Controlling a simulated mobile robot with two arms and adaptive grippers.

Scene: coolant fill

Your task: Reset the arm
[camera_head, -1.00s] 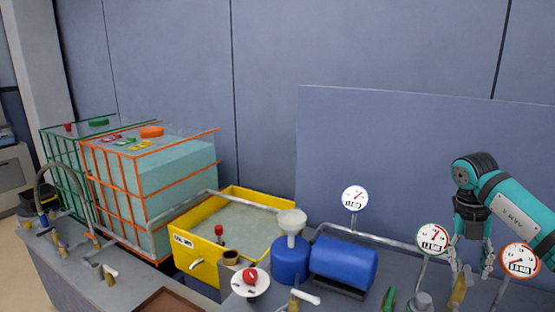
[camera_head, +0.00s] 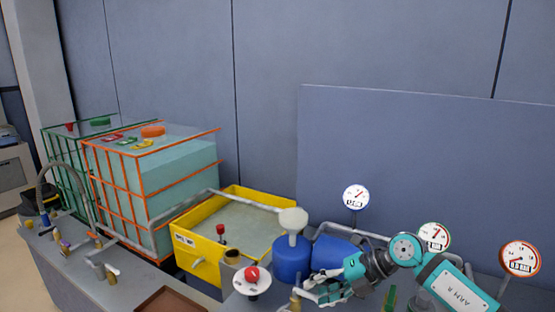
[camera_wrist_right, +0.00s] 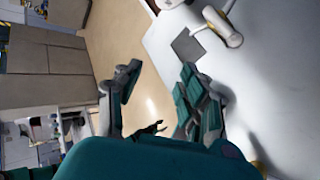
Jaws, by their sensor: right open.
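My right arm comes in from the right in the head view, labelled ARM R. Its teal and grey gripper (camera_head: 312,288) points left, low over the bench, in front of the blue horizontal tank (camera_head: 328,252), which it partly covers. Its fingers are apart and nothing shows between them. The fingertips look close to a brass valve with a white handle (camera_head: 296,299); I cannot tell whether they touch. In the right wrist view the open gripper (camera_wrist_right: 160,72) has bare floor between its fingers. My left gripper is not in the head view.
A blue container with a white funnel (camera_head: 293,222) and a red-knobbed white disc (camera_head: 252,280) stand near the gripper. A yellow basin (camera_head: 207,268), an orange-framed tank (camera_head: 150,180) and several gauges, one blue-rimmed (camera_head: 355,197), surround it. A brown tray (camera_head: 170,303) lies front left.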

